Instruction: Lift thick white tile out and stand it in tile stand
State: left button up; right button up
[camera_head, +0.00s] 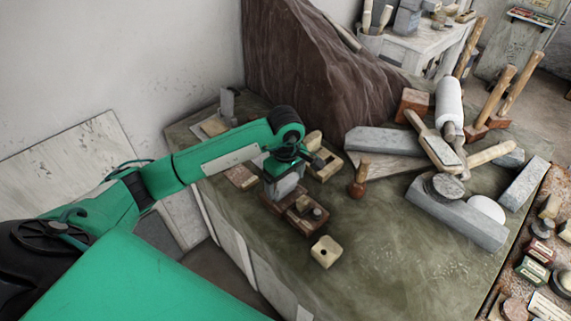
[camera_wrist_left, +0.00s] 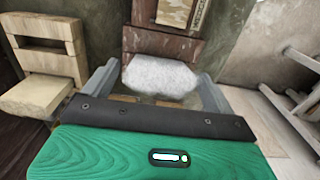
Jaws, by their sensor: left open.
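My left gripper (camera_head: 283,190) points down over a dark brown wooden holder (camera_head: 308,222) on the green-grey bench. In the left wrist view a thick white speckled block, which looks like the thick white tile (camera_wrist_left: 160,77), lies between the two fingers of the open gripper (camera_wrist_left: 157,88). I cannot tell whether either finger touches it. Its lower part is hidden by the gripper body. Dark brown wood (camera_wrist_left: 160,45) stands directly behind it. I cannot make out for sure which piece is the tile stand; a pale slotted wooden block (camera_wrist_left: 48,48) is at the left. My right gripper is not in view.
A pale wooden block (camera_head: 326,252) with a hole sits near the bench's front edge. A wooden mallet (camera_head: 358,180) stands right of the gripper. Grey stone blocks (camera_head: 458,214) and tools crowd the right side. The middle front of the bench (camera_head: 395,255) is clear.

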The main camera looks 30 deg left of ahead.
pick_arm(q)
jog(key=shift+f, duration=0.85)
jog(key=shift+c, duration=0.2)
jog(key=c, duration=1.1)
jog(key=shift+r, duration=0.1)
jog(key=shift+r, duration=0.15)
jog(key=shift+r+p, duration=0.45)
jog(key=shift+r, duration=0.05)
jog(key=shift+r+p, duration=0.8)
jog(key=shift+r, duration=1.2)
